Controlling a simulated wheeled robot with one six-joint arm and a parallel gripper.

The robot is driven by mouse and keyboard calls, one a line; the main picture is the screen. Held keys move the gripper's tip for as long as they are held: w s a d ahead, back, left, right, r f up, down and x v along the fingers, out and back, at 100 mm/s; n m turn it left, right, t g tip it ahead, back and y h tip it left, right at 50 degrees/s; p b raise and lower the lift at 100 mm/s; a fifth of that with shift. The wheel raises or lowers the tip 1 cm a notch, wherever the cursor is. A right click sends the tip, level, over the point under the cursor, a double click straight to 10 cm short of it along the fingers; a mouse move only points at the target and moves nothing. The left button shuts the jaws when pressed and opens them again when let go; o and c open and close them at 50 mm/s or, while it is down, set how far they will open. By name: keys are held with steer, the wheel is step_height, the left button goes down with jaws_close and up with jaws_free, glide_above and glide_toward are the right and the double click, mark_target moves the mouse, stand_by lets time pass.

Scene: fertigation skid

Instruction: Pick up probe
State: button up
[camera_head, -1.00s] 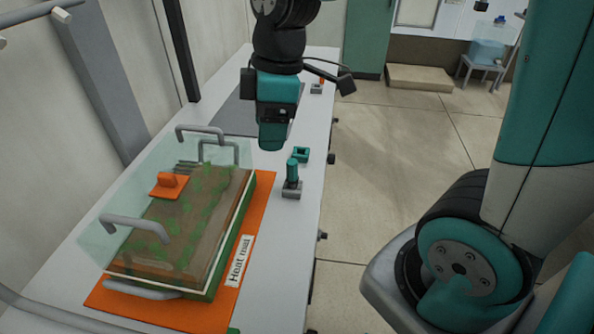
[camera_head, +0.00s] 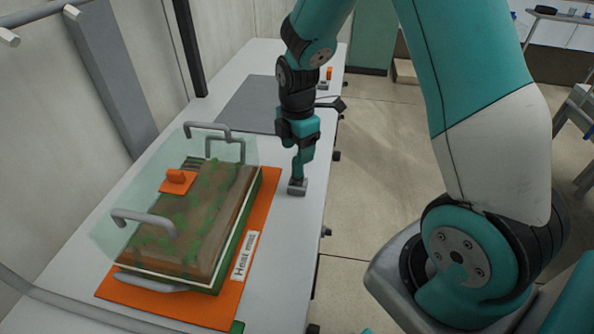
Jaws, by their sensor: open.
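The probe (camera_head: 297,176) is a small teal upright piece standing in a grey holder (camera_head: 297,188) on the white bench, right of the heat mat. My gripper (camera_head: 302,165) points down right at the probe, with its teal fingers open around or just in front of it. The fingers hide most of the probe, and I cannot tell whether they touch it.
Left of the probe, a planted tray (camera_head: 190,225) under a clear cover with grey handles sits on an orange heat mat (camera_head: 255,215). A dark mat (camera_head: 250,105) lies farther back. The bench's right edge is close to the holder.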

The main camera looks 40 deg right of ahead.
mark_target(298, 166)
steer(key=shift+d+f+p, duration=0.1)
steer(key=shift+f+p, duration=0.4)
steer(key=shift+f, duration=2.6)
steer(key=c, duration=1)
